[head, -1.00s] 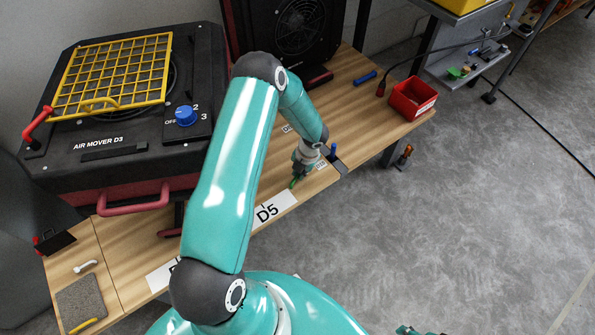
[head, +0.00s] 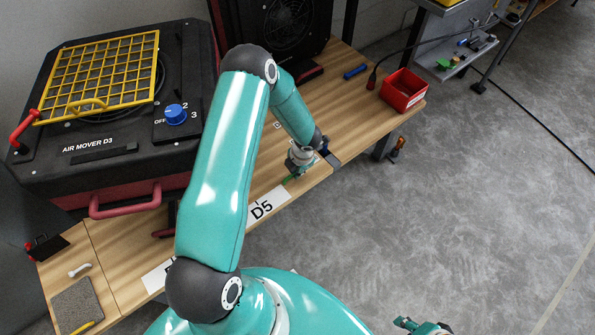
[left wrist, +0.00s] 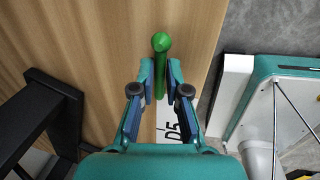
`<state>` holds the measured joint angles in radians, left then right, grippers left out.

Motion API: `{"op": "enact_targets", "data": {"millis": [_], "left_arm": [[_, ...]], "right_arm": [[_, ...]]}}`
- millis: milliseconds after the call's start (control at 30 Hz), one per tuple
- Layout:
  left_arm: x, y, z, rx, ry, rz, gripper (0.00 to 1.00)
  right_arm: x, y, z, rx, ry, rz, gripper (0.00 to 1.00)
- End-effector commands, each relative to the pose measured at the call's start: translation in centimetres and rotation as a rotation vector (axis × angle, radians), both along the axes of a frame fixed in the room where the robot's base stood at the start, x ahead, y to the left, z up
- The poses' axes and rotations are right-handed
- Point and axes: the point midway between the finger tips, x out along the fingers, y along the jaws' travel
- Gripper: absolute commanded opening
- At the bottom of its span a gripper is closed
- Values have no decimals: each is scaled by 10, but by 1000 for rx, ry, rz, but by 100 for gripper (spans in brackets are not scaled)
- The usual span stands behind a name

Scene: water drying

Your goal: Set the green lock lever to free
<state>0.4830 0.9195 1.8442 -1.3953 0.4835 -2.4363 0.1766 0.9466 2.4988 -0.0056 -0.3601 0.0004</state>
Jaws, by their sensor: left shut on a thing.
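The green lock lever (left wrist: 160,42) has a round knob and a rod, seen in the left wrist view over the wooden bench top. My left gripper (left wrist: 160,76) is shut on the lever, with one finger on each side of its rod. In the head view the left gripper (head: 297,172) is low over the bench near the D5 label, and a small bit of the green lever (head: 289,179) shows beside it. The lever's pivot and any position marks are hidden or too small to read. My right gripper (head: 424,327) shows only in part at the bottom edge.
The D5 label (head: 265,206) lies along the bench's front edge. Air mover D3 (head: 100,130) stands at the left, another dark air mover (head: 285,25) at the back. A red bin (head: 403,92) is at the bench's right end. Open floor (head: 450,210) lies to the right.

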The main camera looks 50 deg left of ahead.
Motion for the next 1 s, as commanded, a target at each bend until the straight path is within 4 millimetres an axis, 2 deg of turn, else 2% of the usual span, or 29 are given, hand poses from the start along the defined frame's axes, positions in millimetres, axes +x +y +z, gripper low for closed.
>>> {"op": "enact_targets", "data": {"millis": [33,100,133,267,667,867,1000], "left_arm": [[11,-1,4,-1,-27,-15,0],[11,-1,4,-2,-27,-15,0],[11,-1,4,-2,-27,-14,17],[9,-1,3,-3,-23,-11,39],[5,-1,6,-4,-15,-4,39],[5,-6,32,-2,-17,-5,39],[5,-11,60,-1,-21,-4,39]], "right_arm": [[0,0,0,0,0,0,40],[0,0,0,0,0,0,40],[0,0,0,0,0,0,40],[0,0,0,0,0,0,40],[0,0,1,0,0,0,40],[0,0,1,0,0,0,40],[0,0,1,0,0,0,40]]}}
